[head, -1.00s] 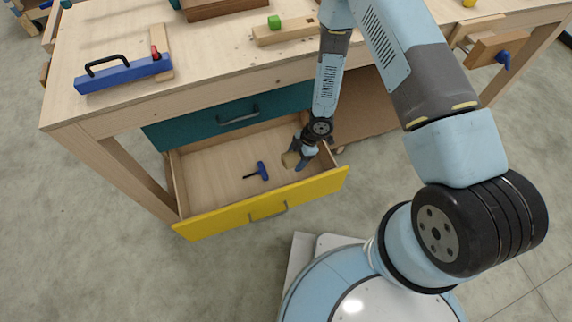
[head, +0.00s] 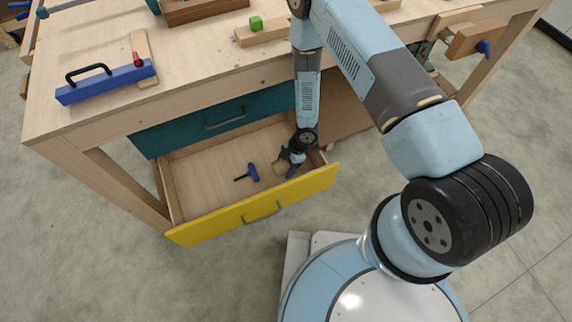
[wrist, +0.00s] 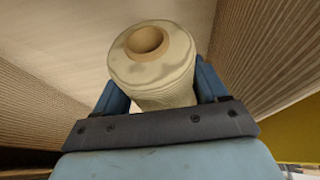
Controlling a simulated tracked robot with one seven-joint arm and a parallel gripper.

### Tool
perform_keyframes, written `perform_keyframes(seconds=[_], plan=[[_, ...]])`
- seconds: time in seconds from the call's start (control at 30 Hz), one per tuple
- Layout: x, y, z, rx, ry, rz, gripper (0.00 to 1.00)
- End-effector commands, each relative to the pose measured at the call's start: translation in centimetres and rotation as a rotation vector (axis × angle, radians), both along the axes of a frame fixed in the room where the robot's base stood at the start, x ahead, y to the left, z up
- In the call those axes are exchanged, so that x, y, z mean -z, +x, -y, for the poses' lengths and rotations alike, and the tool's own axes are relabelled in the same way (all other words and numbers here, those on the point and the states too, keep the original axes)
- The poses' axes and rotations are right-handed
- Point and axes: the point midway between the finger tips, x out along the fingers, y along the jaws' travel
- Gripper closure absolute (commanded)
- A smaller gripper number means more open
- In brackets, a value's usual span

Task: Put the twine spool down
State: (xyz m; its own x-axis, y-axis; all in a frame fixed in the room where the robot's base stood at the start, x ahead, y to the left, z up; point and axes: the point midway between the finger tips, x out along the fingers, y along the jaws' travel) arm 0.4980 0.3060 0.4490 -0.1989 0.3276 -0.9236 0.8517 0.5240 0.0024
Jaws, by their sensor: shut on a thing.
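The twine spool (wrist: 155,75) is a cream-coloured roll with a tan core, held between the blue fingers of my gripper in the wrist view. In the head view the spool (head: 279,168) is a small tan shape at my gripper (head: 287,168). My gripper is shut on it, inside the open drawer with the yellow front (head: 215,216), towards the drawer's right end. I cannot tell whether the spool touches the drawer floor.
A blue T-handled tool (head: 252,172) lies on the drawer floor left of my gripper. A teal closed drawer (head: 190,125) is above. The drawer's left part is bare.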

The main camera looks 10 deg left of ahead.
Motion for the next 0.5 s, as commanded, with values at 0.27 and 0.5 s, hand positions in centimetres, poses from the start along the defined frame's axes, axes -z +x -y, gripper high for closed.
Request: perform_keyframes(seconds=[0.27,0.5], plan=[[0.69,0.03,0.04,0.001,0.0,0.0,0.62],[1.14,0.02,0.08,0.001,0.0,0.0,0.62]])
